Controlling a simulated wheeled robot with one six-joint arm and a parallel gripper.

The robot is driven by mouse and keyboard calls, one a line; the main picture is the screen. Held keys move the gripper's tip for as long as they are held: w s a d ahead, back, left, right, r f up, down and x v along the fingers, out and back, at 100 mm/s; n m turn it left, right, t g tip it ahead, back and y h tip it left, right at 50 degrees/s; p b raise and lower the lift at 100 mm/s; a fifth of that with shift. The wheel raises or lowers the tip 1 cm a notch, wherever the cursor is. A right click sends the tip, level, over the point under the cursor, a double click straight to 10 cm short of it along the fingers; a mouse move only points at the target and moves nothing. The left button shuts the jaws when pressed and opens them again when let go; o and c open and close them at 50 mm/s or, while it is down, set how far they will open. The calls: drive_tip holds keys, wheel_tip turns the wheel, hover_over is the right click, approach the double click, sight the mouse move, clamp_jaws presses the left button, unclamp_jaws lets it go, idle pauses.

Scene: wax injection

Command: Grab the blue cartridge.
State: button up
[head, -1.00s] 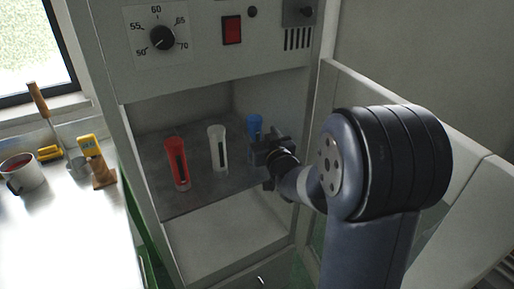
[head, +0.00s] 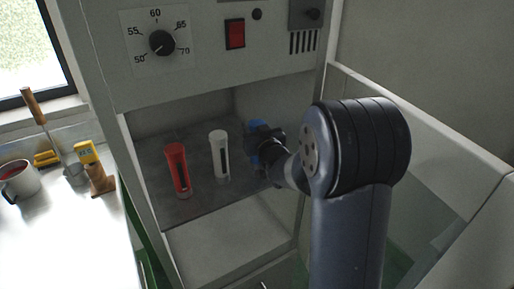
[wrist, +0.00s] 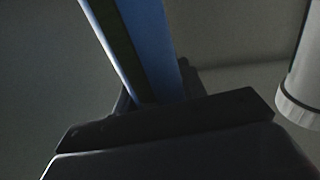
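The blue cartridge (head: 254,127) stands at the right end of the shelf, mostly hidden behind my gripper (head: 262,152) in the head view. In the wrist view the blue cartridge (wrist: 158,45) rises from between the dark finger parts of my gripper (wrist: 155,100), with a dark slot along its side. The fingers are close on both sides of it. I cannot tell whether they press on it, and its lower end is hidden.
A white cartridge (head: 219,155) and a red cartridge (head: 177,168) stand left on the grey shelf (head: 205,196). A pale cylinder (wrist: 301,75) is at the right in the wrist view. The cabinet front (head: 205,75) overhangs the shelf. A white bench (head: 65,235) is at left.

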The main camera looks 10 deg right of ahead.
clamp_jaws()
idle(0.3)
